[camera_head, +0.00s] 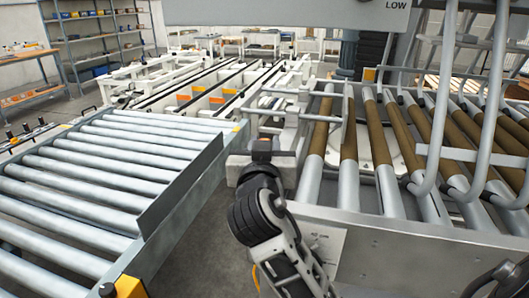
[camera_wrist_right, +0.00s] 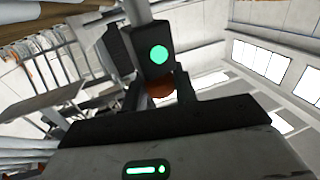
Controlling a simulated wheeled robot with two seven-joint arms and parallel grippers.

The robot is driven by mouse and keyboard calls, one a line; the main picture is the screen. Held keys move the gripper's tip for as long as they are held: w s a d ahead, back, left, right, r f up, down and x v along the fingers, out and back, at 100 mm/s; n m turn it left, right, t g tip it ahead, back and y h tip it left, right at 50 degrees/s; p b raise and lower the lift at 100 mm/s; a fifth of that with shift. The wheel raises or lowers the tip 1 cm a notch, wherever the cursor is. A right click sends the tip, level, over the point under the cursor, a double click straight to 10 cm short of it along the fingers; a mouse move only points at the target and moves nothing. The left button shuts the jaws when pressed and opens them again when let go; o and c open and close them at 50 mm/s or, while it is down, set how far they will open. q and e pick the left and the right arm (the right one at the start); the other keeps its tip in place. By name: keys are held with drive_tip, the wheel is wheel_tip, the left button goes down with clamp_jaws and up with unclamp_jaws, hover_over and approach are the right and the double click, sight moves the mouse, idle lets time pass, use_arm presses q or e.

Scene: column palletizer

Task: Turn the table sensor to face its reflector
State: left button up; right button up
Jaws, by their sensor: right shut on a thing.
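My right gripper (camera_head: 262,148) is at the end of the dark arm in the middle of the head view, beside the white machine frame near the end of the left roller conveyor. In the wrist view, my right gripper (camera_wrist_right: 160,88) has its two dark fingers on either side of a small dark sensor (camera_wrist_right: 146,50). The sensor has a round green light on its face, and a reddish-orange part (camera_wrist_right: 160,89) shows below it between the fingers. The gripper is shut on the sensor. I cannot make out the reflector. My left gripper is not in view.
A grey roller conveyor (camera_head: 165,178) fills the left, with a yellow-and-black box (camera_head: 128,287) at its near end. Rollers with brown sleeves (camera_head: 379,135) and bent grey tubes (camera_head: 440,110) stand at right. White rails with orange blocks lie behind. Shelves (camera_head: 102,38) stand far left.

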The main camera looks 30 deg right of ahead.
drive_tip(key=shift+m+g+h, duration=0.4)
drive_tip(key=shift+h, duration=0.1)
drive_tip(key=o, duration=0.9)
drive_tip(key=shift+o, duration=0.2)
